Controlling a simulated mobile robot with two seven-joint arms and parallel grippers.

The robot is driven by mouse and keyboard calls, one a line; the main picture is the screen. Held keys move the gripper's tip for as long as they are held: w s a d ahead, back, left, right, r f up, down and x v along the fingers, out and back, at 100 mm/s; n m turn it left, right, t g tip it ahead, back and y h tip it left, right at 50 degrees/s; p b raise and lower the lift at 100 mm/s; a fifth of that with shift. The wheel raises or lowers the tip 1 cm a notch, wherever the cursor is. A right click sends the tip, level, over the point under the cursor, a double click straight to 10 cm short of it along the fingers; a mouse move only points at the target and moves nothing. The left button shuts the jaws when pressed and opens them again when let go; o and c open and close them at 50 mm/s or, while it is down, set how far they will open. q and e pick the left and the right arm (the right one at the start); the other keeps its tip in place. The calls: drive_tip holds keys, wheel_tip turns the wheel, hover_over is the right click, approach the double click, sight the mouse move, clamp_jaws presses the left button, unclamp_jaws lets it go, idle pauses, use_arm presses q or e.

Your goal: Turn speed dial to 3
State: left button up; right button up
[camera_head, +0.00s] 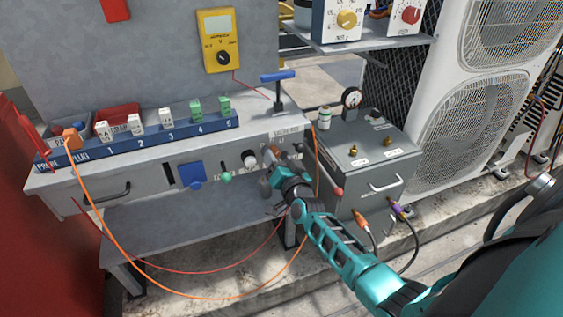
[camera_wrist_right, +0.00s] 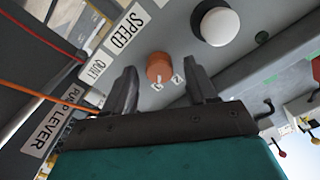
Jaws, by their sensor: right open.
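The speed dial (camera_wrist_right: 159,67) is an orange-brown round knob on the grey bench front, beside a white label reading SPEED. Small pale marks, partly readable, lie by its near edge. My right gripper (camera_wrist_right: 163,88) is open, with one dark finger on each side of the dial. Whether a finger touches the dial cannot be told. In the head view my right gripper (camera_head: 284,158) is at the bench front and partly covers the dial (camera_head: 276,150). The dial's setting cannot be read. My left gripper is out of view.
A white knob (camera_wrist_right: 220,26) sits close to the dial. The bench front also bears a blue part (camera_head: 190,174) and a green-tipped lever (camera_head: 227,178). A grey box (camera_head: 370,165) with a gauge stands to the right. Orange cables hang in front.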

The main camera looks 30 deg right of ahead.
drive_tip(key=p+v, duration=0.2)
drive_tip(key=v, duration=1.1)
drive_tip(key=shift+p, duration=0.35)
